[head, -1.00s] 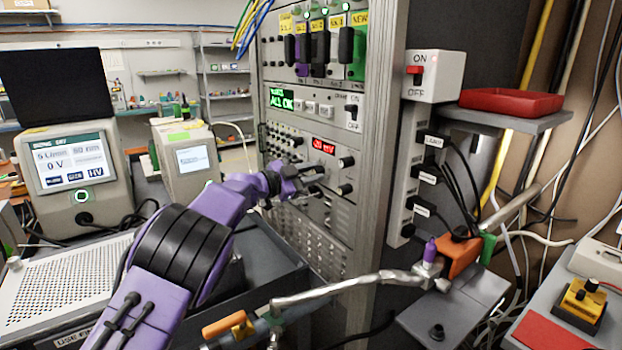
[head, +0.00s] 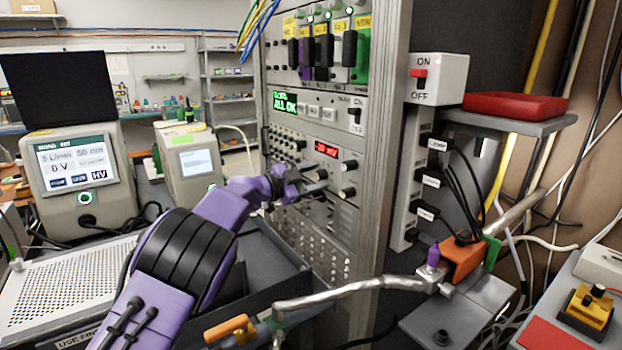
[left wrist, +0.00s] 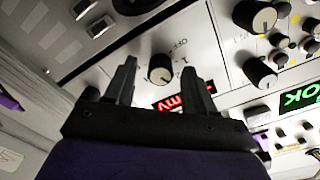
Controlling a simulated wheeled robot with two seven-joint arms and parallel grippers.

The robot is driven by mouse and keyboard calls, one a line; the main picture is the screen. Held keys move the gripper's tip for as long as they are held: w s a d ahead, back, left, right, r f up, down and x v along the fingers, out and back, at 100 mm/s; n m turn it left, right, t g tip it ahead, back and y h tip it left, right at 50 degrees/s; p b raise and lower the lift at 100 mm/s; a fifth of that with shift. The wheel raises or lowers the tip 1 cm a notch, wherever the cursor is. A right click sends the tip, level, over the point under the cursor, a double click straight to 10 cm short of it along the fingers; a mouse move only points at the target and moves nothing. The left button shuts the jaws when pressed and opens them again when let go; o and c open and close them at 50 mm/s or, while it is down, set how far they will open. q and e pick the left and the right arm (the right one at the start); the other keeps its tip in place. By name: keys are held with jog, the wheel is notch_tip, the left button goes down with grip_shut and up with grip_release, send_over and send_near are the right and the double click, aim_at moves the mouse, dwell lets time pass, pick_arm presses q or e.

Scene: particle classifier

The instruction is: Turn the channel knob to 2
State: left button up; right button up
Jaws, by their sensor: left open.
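The rack panel (head: 350,215) carries a red-digit display (head: 326,150) and several black knobs, among them an upper right knob (head: 349,165) and a lower right knob (head: 347,192). My left gripper (head: 318,181) is open at the panel, just below and left of these digits. In the left wrist view, a black knob with a white pointer line (left wrist: 160,68) shows between the two open fingertips (left wrist: 160,72), beside the red display (left wrist: 182,103). I cannot tell whether the fingers touch it. My right gripper is out of view.
Other knobs (left wrist: 260,72) sit close beside the fingers in the left wrist view. A green display (head: 284,101) and a switch (head: 355,115) are above. A metal bar (head: 350,288) crosses in front of the rack. A red tray (head: 515,106) rests on a shelf at right.

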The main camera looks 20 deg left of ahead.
pick_arm(q)
jog(key=b+v, duration=0.2)
jog(key=v, duration=0.8)
jog(key=shift+s+a, duration=0.2)
